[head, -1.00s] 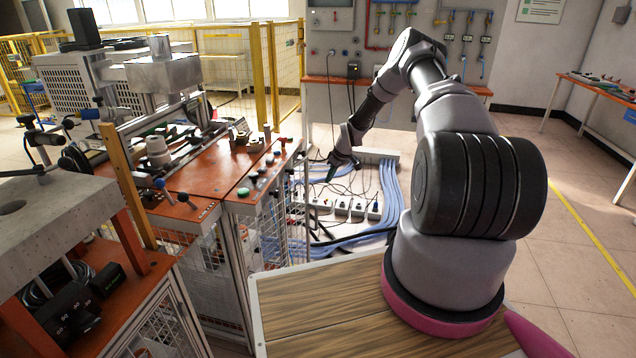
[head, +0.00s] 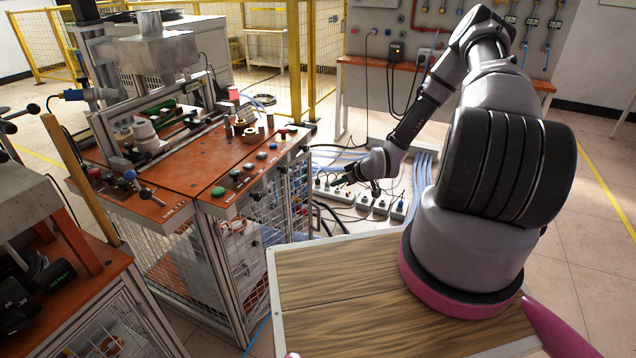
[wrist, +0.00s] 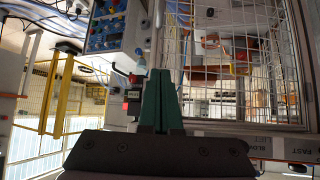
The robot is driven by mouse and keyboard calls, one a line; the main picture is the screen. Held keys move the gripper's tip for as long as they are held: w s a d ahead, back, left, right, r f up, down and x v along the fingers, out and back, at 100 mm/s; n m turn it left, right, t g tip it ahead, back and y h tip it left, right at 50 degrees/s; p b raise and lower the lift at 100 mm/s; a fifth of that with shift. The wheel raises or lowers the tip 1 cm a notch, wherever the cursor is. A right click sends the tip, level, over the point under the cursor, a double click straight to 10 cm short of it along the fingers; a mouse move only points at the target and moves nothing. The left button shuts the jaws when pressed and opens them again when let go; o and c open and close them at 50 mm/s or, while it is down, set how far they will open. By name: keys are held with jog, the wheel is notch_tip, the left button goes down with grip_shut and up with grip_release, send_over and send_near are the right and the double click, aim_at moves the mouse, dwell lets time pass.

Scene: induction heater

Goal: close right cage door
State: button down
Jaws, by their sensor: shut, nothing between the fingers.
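The heater bench (head: 200,160) stands left of centre in the head view, with an orange top and wire-mesh cage sides. A framed mesh panel (head: 290,200), seemingly the right cage door, is at its right end, seen at a steep angle; I cannot tell how far open it is. In the wrist view, a framed mesh panel (wrist: 285,60) fills the upper right, with the cage inside showing through. My gripper (head: 338,182) is right of this end of the bench. Its green fingers (wrist: 162,95) are together and empty, beside the panel's frame in the wrist view; contact cannot be told.
Power strips (head: 365,203) and blue cables (head: 422,180) lie on the floor behind and below my gripper. A yellow fence (head: 285,50) and a wall bench (head: 400,62) stand behind. Another orange-topped bench (head: 85,290) is at the near left. Open floor lies to the right.

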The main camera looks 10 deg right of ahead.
jog(key=x, duration=0.3)
jog(key=r+x, duration=0.1)
jog(key=x, duration=0.3)
jog(key=w+x, duration=0.1)
jog(key=x, duration=0.3)
jog(key=shift+w+a, duration=0.2)
jog(key=shift+a, duration=0.2)
jog(key=shift+w+a, duration=0.35)
jog(key=shift+w, duration=0.1)
